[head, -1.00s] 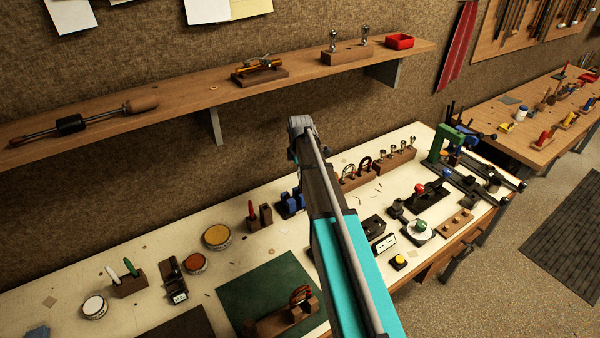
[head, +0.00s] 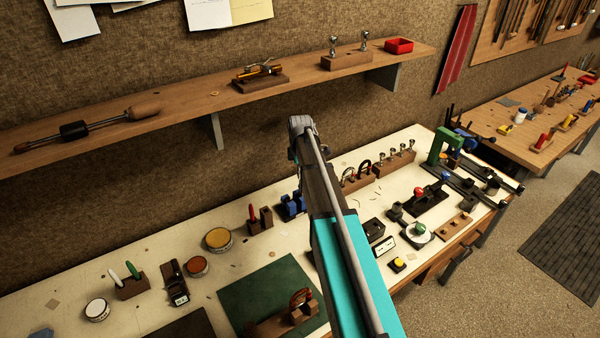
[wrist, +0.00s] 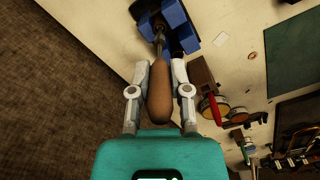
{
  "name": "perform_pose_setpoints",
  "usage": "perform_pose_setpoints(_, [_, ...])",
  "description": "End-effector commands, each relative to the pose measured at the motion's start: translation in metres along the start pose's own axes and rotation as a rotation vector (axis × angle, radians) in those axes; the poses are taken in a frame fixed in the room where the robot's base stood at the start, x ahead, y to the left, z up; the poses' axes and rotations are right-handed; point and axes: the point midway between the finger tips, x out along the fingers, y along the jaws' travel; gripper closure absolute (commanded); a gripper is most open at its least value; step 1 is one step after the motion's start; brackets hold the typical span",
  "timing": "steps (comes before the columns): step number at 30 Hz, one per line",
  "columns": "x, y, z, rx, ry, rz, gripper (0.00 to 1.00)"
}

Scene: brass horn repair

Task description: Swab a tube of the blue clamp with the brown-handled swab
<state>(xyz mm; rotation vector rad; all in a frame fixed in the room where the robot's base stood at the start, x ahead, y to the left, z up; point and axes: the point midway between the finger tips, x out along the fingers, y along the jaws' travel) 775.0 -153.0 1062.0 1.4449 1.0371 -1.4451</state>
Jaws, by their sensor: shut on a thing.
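My gripper (wrist: 163,72) is shut on the brown handle of the swab (wrist: 159,100) in the wrist view. The swab's thin dark shaft points away from my gripper towards the blue clamp (wrist: 178,22). The shaft's far end overlaps the clamp in the picture; I cannot tell whether it is inside a tube or only in front of it. In the head view the blue clamp (head: 292,206) stands on the bench just left of my arm. My fingertips and the swab are hidden behind my arm there.
A wooden block with a red-handled tool (head: 258,218) stands left of the clamp. Round tins (head: 219,239) and a green mat (head: 262,291) lie nearer. A wooden holder (head: 358,181) is right of my arm. A shelf (head: 200,100) runs above the bench.

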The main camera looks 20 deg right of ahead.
Motion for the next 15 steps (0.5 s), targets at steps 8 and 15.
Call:
perform_pose_setpoints(8, [-0.012, 0.000, 0.000, 0.000, 0.000, 0.000, 1.00])
perform_pose_setpoints(15, [-0.020, 0.000, 0.000, 0.000, 0.000, 0.000, 1.00])
